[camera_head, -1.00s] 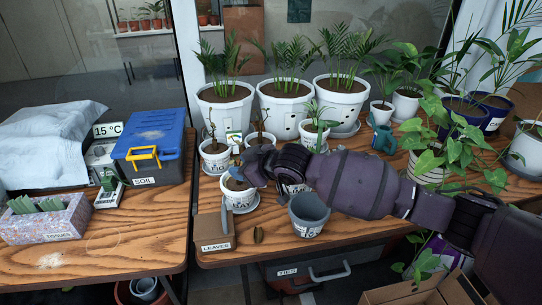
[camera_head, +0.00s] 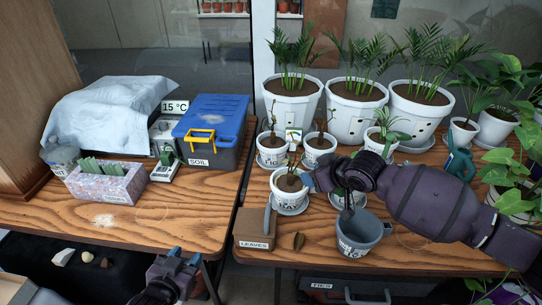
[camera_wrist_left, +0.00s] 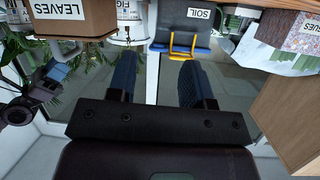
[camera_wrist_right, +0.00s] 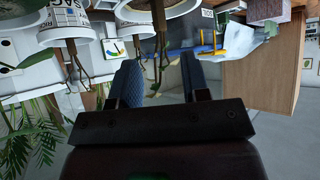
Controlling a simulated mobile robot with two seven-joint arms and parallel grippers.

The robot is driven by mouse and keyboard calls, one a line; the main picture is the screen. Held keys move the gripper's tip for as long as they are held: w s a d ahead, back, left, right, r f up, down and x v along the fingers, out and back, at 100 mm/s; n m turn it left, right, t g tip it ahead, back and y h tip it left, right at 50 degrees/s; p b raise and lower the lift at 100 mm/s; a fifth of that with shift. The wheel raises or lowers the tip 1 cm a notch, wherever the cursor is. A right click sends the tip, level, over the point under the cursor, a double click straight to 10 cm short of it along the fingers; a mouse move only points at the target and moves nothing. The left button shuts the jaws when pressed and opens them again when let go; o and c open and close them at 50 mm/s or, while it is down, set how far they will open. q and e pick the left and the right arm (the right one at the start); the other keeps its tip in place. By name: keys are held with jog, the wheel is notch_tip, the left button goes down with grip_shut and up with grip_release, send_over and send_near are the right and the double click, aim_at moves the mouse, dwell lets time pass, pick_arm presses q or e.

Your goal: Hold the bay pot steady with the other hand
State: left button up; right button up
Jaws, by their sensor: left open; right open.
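The bay pot (camera_head: 290,200), a small white pot with dark soil and a thin stem, stands at the front of the right table; its label is partly readable. My right gripper (camera_head: 309,181) is open beside the pot's right rim; I cannot tell whether it touches. In the right wrist view its open jaws (camera_wrist_right: 160,82) have thin stems behind them. My left gripper (camera_head: 183,257) is open and empty at the bottom of the head view, in front of the tables and well away from the pot. Its jaws (camera_wrist_left: 157,82) show apart in the left wrist view.
A brown LEAVES box (camera_head: 252,231) is at the table's front edge. Small FIG pots (camera_head: 272,155) and large palm pots (camera_head: 292,105) stand behind. The blue SOIL box (camera_head: 212,120) is on the left table.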

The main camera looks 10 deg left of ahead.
pick_arm(q)
jog(key=w+d+r+m+h, duration=0.1)
jog(key=w+d+r+m, duration=0.2)
jog(key=w+d+r, duration=0.5)
jog(key=w+d+r+m+g+h, duration=0.1)
jog(key=w+d+r+m+h, duration=0.3)
jog(key=w, duration=0.6)
jog(key=w+d+r+m+y, duration=0.1)
jog(key=w+d+r, duration=0.4)
jog(key=w+r, duration=0.35)
jog(key=m+g+y, duration=0.4)
jog(key=m+g, duration=0.8)
jog(key=m, duration=0.5)
send_near(273, 187)
jog(key=shift+w+d+f, duration=0.2)
jog(key=shift+w+f, duration=0.1)
jog(key=shift+f, duration=1.1)
jog(key=shift+w+d+f, duration=0.2)
jog(key=shift+w+f, duration=0.1)
jog(key=shift+f, duration=1.15)
jog(key=shift+w+d+f, duration=0.15)
jog(key=shift+w+f, duration=0.1)
jog(key=shift+f, duration=1.15)
jog(key=c, duration=0.8)
grip_shut()
